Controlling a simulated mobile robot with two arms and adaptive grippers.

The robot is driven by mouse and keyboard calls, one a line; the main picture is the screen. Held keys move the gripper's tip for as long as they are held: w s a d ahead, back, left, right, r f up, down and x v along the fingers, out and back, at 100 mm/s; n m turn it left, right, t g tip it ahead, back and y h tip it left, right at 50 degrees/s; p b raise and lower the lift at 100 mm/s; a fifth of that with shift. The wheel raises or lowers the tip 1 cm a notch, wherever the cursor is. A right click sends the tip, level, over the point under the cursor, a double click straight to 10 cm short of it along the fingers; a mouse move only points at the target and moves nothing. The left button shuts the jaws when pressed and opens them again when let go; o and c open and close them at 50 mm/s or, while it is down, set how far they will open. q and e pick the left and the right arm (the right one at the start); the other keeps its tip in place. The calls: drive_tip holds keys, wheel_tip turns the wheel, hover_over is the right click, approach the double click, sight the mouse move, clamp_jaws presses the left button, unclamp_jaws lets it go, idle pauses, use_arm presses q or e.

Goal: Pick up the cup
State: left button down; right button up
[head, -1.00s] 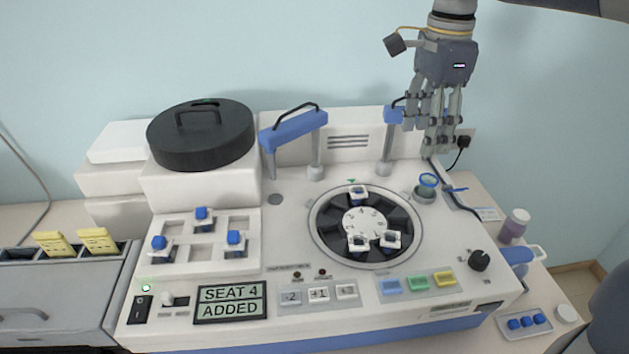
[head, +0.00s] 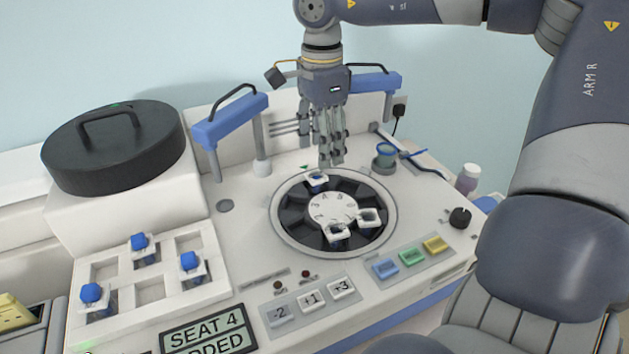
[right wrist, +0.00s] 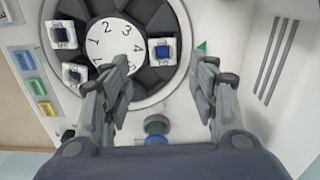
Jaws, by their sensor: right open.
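A small cup with a blue rim and a blue handle (head: 386,153) stands in a holder at the back right of the white machine. In the right wrist view a blue and grey-green round thing (right wrist: 157,135), likely this cup, lies low between the fingers. My right gripper (head: 331,160) is open and empty, fingers pointing down, above the back edge of the round rotor (head: 284,241) and left of the cup. A white blue-topped square holder (head: 317,180) sits in the rotor just below the fingertips; it also shows in the wrist view (right wrist: 163,50). My left gripper is out of view.
Two more white holders (head: 369,217) sit in the rotor. A rack (head: 150,289) with blue-capped pieces is at the left, behind a "SEAT 4 ADDED" display (head: 208,337). Blue raised bars (head: 231,119) stand behind the rotor. A black lid (head: 113,150) rests at the back left.

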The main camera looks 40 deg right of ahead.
sight(316, 184)
drive_tip(key=f+p, duration=0.1)
drive_tip(key=f, duration=0.1)
drive_tip(key=f+p, duration=0.1)
drive_tip(key=f, duration=0.2)
drive_tip(key=shift+w+a+f, duration=0.1)
drive_tip(key=shift+w+f, duration=0.1)
drive_tip(key=shift+f, duration=0.45)
drive_tip(key=c, duration=1)
